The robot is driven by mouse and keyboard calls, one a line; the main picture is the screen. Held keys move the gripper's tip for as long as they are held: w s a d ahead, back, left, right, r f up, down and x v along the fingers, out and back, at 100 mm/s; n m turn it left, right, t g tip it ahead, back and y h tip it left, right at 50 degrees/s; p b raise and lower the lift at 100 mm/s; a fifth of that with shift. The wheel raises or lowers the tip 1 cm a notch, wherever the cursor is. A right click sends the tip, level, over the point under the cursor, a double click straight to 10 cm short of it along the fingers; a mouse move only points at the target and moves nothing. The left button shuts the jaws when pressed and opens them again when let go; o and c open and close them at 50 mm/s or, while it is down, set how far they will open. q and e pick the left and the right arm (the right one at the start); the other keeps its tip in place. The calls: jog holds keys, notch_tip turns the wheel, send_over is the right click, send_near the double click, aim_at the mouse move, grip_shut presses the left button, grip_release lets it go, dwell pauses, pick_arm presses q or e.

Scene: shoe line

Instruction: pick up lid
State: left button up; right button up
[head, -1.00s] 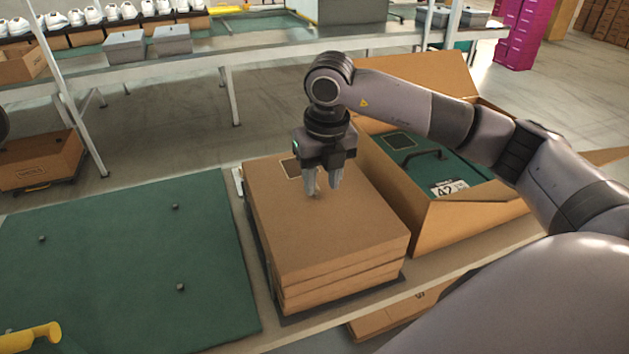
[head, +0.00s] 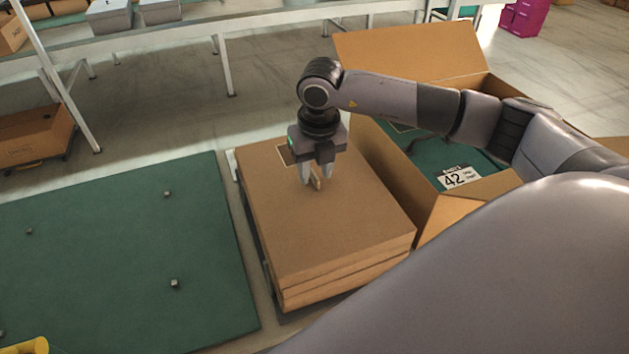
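A small tan tab (head: 316,184) stands up from the top lid. My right gripper (head: 316,183) points down over the far part of the stack. Its two grey fingers are apart, one on each side of the tab, with gaps visible. The fingertips are at or just above the lid's surface; exact contact cannot be told. My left gripper is not in view.
An open cardboard box (head: 428,221) with a green inside and a "42" label (head: 460,177) stands right of the stack, under my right arm. A green mat (head: 110,255) with small grey pegs lies left. A yellow object (head: 25,346) shows at the lower left edge.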

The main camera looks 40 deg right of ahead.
aim_at(315, 175)
jog(key=shift+w+f, duration=0.1)
jog(key=shift+f, duration=0.5)
grip_shut()
jog(key=shift+r, duration=0.1)
notch_tip(315, 175, up, 20)
jog(key=shift+b, duration=0.4)
